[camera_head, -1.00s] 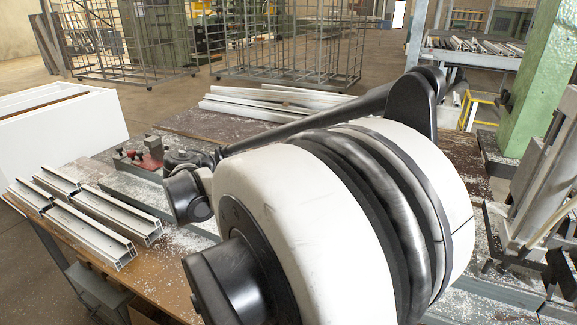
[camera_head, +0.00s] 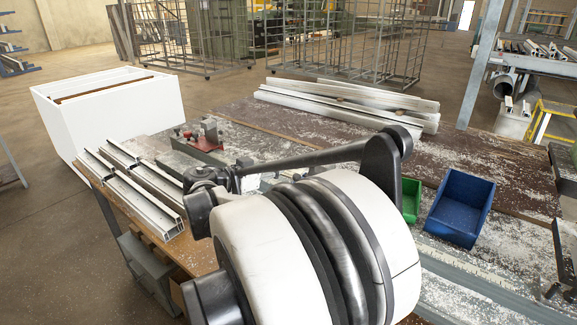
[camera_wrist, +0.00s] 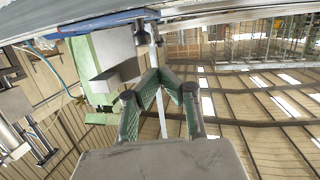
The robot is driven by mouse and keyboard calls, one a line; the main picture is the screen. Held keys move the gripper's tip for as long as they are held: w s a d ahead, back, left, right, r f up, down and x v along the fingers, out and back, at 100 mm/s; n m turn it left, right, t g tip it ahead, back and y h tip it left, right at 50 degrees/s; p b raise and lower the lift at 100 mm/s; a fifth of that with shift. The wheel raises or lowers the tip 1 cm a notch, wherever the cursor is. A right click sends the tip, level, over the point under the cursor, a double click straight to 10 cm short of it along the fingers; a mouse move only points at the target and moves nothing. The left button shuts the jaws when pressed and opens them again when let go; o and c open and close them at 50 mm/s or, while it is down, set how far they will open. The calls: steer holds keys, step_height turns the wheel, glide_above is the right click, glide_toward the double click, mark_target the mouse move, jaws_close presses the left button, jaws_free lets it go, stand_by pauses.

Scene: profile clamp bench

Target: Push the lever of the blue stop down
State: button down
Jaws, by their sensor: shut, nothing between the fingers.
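I cannot make out the blue stop in either view; my own arm covers much of the bench in the head view. A red stop (camera_head: 205,141) with a grey upright part stands on the rail at the back left of the bench. My gripper (camera_wrist: 155,76) shows in the wrist view, its dark green-padded fingers meeting at their tips with nothing between them. It is not touching anything that I can see. In the head view I cannot pick it out behind my arm.
Pale profiles (camera_head: 133,193) lie at the bench's left, and long ones (camera_head: 345,103) at its back. A blue bin (camera_head: 459,207) and a green bin (camera_head: 411,198) stand right of my arm. A white box-like unit (camera_head: 108,112) stands beyond the left edge.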

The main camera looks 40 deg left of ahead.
steer(key=x, duration=1.3)
